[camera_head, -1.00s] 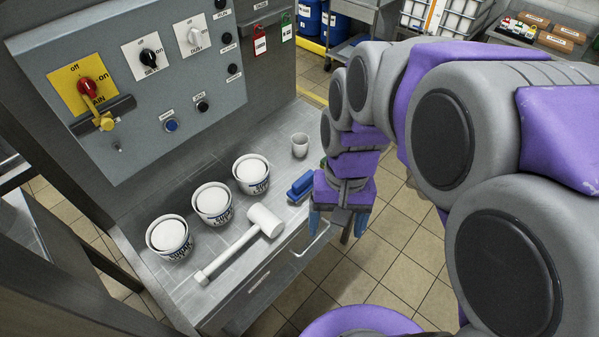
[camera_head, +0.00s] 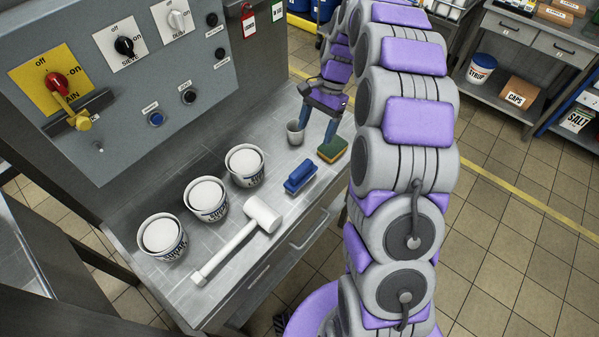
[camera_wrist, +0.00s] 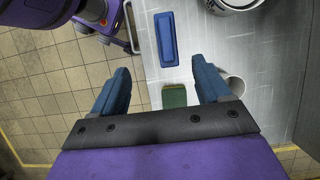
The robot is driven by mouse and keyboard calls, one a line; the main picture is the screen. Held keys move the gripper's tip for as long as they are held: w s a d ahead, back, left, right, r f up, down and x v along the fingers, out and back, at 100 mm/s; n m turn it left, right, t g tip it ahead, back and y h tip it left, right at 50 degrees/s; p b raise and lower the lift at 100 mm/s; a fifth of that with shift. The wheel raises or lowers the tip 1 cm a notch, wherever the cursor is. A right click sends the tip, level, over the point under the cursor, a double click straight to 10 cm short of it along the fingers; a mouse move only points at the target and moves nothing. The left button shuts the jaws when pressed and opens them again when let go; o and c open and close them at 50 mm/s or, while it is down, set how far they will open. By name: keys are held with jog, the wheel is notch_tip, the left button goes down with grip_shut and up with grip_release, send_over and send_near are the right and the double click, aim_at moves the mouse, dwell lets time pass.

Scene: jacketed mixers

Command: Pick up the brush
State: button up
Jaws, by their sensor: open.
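The blue brush (camera_head: 300,178) lies on the metal worktop near its front edge, right of the white mallet. In the wrist view the brush (camera_wrist: 166,38) lies beyond the fingertips, roughly in line with the gap between them. My gripper (camera_head: 316,132) points down above the worktop's far end, near the cup and the sponge. Its two blue fingers are apart and empty, as the wrist view (camera_wrist: 162,68) also shows. The gripper is not touching the brush.
A green and yellow sponge (camera_head: 333,149) lies just beyond the brush, with a small grey cup (camera_head: 295,133) close by. The white mallet (camera_head: 240,236) and several white tubs (camera_head: 208,196) occupy the worktop to the left. A control panel (camera_head: 130,85) stands behind.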

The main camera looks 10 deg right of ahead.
jog(key=b, duration=0.3)
send_near(301, 168)
jog(key=x, duration=0.6)
jog(key=shift+s+f, duration=0.35)
jog(key=shift+s, duration=0.1)
jog(key=shift+w+b+x, duration=0.15)
jog(key=shift+b+x, duration=0.1)
jog(key=shift+x, duration=0.7)
jog(key=shift+w+b+x, duration=0.15)
jog(key=shift+b+x, duration=0.1)
jog(key=shift+x, duration=0.65)
jog(key=shift+w+b+x, duration=0.2)
jog(key=shift+b+x, duration=0.05)
jog(key=shift+x, duration=0.7)
jog(key=c, duration=1.3)
jog(key=shift+r, duration=0.1)
